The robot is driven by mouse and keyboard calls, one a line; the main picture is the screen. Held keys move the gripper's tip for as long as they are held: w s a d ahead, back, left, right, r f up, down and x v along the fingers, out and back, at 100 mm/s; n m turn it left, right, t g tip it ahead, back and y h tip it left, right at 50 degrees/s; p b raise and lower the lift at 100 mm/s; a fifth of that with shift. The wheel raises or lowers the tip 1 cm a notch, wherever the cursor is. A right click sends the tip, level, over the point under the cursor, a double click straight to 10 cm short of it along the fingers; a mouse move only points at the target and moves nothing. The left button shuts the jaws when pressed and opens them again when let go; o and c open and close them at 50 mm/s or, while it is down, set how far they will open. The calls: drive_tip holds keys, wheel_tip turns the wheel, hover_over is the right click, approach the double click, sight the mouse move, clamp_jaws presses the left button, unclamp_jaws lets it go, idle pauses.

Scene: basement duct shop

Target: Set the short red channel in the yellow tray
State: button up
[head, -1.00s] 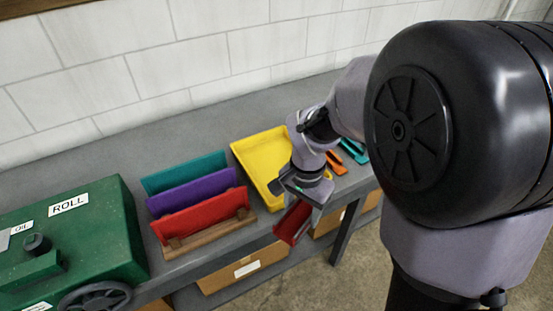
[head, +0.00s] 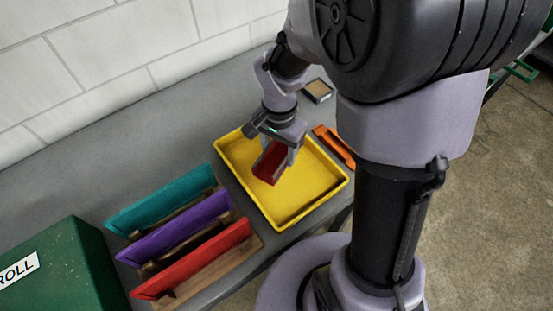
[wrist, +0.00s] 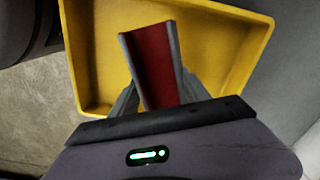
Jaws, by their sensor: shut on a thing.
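The short red channel (head: 270,162) is held in my gripper (head: 279,160), which is shut on it. In the wrist view the channel (wrist: 155,65) lies between the two fingers, its red inner face showing between grey edges. The yellow tray (head: 323,203) lies on the bench beneath it, and its floor looks empty. In the head view the channel is over the left part of the tray. In the wrist view the tray (wrist: 235,50) spreads behind the channel. I cannot tell how far the channel is above the tray floor.
Long teal (head: 160,200), purple (head: 175,228) and red (head: 195,262) channels stand in a wooden rack left of the tray. An orange piece (head: 335,145) lies close to the tray's right side. A green machine labelled ROLL (head: 65,270) is at the lower left.

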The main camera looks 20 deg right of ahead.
sight(279, 158)
wheel_tip(279, 158, down, 5)
drive_tip(key=shift+r+b, duration=0.15)
drive_tip(key=shift+b, duration=0.5)
drive_tip(key=shift+f, duration=0.25)
drive_tip(key=o, duration=1.4)
drive_tip(key=shift+r, duration=0.1)
drive_tip(key=shift+o, duration=0.2)
drive_tip(key=shift+w, duration=0.1)
